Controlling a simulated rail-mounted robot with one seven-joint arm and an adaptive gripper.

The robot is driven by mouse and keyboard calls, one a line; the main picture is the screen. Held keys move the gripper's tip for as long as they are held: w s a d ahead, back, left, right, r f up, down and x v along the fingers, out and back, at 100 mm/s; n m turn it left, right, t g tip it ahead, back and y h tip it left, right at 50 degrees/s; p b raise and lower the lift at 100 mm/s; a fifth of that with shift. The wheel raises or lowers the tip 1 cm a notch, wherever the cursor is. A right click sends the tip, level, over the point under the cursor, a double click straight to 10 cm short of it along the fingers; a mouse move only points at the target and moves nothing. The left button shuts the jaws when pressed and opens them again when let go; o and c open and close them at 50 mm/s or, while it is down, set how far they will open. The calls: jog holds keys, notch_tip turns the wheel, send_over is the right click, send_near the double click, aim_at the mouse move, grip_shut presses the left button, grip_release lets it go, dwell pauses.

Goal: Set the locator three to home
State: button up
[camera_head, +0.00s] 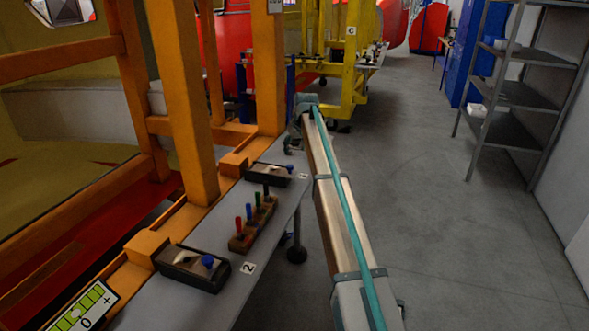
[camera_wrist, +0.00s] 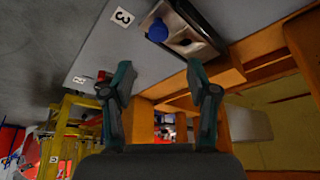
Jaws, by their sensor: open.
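In the wrist view a locator plate (camera_wrist: 188,32), dark-framed with a shiny metal face, lies on a grey shelf beside a tag (camera_wrist: 122,17) reading 3. Its blue knob (camera_wrist: 157,30) sits at the plate's end nearest the tag. My gripper (camera_wrist: 160,84) is open and empty, its two fingers spread below the knob in the picture and apart from it. In the head view my arm reaches away along the shelf's right side; its far end is small and the fingers are not clear there.
In the head view a similar blue-knobbed unit (camera_head: 193,268) stands by a tag (camera_head: 248,268) reading 2, with another farther along (camera_head: 270,174). A block of coloured pegs (camera_head: 253,226) stands between them. Orange posts (camera_head: 182,100) border the shelf's left. The right floor (camera_head: 455,240) is clear.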

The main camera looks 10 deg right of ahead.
aim_at(290, 166)
jog(key=p+x, duration=0.3)
jog(key=x, duration=0.8)
jog(key=shift+w, duration=0.25)
grip_shut()
